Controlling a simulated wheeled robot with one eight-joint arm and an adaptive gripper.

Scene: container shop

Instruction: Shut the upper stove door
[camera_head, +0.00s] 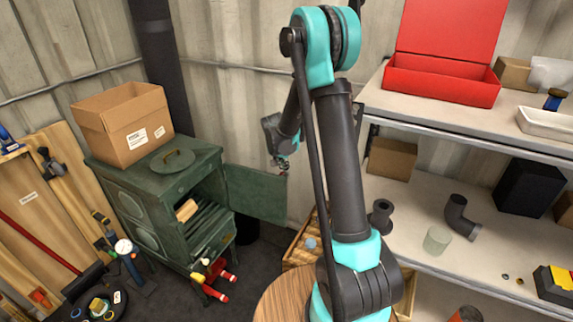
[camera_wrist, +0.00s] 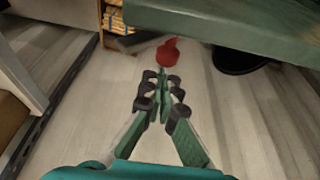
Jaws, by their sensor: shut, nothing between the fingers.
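The dark green stove (camera_head: 125,195) stands at the left in the head view. Its upper door (camera_head: 258,194) hangs wide open, swung out to the right, and the opening shows several slats and a piece of wood inside. My gripper (camera_head: 283,167) is small in the head view, beside the upper right part of the open door. In the wrist view my gripper (camera_wrist: 162,88) has its fingers together and empty. A green panel, likely the door (camera_wrist: 240,22), crosses the top of that view. Whether the fingers touch the door I cannot tell.
A cardboard box (camera_head: 118,130) sits on the stove top beside a round lid (camera_head: 172,161). A wooden crate (camera_head: 303,245) stands right of the stove. A loaded shelf (camera_head: 410,225) fills the right side. Red-handled tools (camera_head: 215,282) are below the stove opening.

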